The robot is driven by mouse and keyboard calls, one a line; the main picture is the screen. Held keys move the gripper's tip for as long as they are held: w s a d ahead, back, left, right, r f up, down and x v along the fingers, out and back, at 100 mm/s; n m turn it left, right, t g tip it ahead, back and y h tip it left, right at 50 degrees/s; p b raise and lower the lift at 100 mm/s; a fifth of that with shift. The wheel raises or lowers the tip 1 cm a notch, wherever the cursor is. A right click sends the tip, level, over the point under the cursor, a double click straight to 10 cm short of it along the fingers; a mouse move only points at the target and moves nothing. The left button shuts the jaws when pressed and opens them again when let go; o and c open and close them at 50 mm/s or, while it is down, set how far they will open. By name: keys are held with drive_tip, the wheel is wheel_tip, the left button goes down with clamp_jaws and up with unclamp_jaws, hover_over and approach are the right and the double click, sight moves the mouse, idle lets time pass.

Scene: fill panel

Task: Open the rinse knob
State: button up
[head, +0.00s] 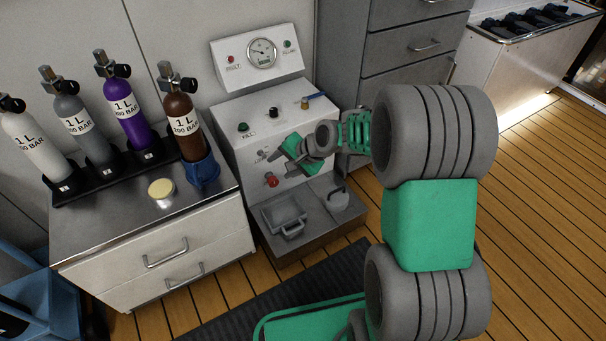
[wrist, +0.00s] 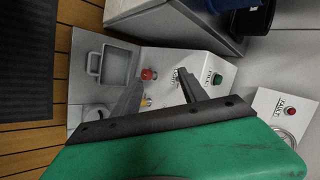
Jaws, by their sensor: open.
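A red knob (head: 271,180) sits low on the sloped front of the white fill panel (head: 235,104), and it also shows in the wrist view (wrist: 149,74). A small label lies beside it, too small to read, so I cannot confirm which knob is the rinse knob. A green knob (head: 243,127) is higher on the panel, and it shows at the right in the wrist view (wrist: 216,79). My gripper (wrist: 160,72) is open and empty, with its fingers spread in front of the panel. In the wrist view the red knob appears between the fingers, near the left fingertip; contact cannot be told.
A black knob (head: 273,114) and a blue-handled valve (head: 314,96) are on the panel top.

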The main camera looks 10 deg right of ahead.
drive_tip(key=w+f+m+t+y, duration=0.3)
drive_tip(key=w+f+m+t, duration=0.2)
drive_tip(key=w+f+m, duration=0.55)
drive_tip(key=s+d+f+m+t+h+b, duration=0.1)
drive_tip(key=s+d+f+m+t+h, duration=0.2)
drive_tip(key=d+f+m+t, duration=0.75)
drive_tip(key=w+a+f+m+g+b, duration=0.1)
drive_tip(key=w+a+m+g+b, duration=0.1)
drive_tip(key=w+m+g, duration=0.2)
drive_tip(key=w+m, duration=0.2)
drive_tip(key=w, duration=0.1)
drive_tip(key=shift+w+a+f+m+h+b, duration=0.2)
drive_tip(key=shift+a+f+m+h+b, duration=0.1)
drive_tip(key=shift+m+h+b, duration=0.1)
drive_tip(key=shift+c, duration=0.5)
clamp_jaws()
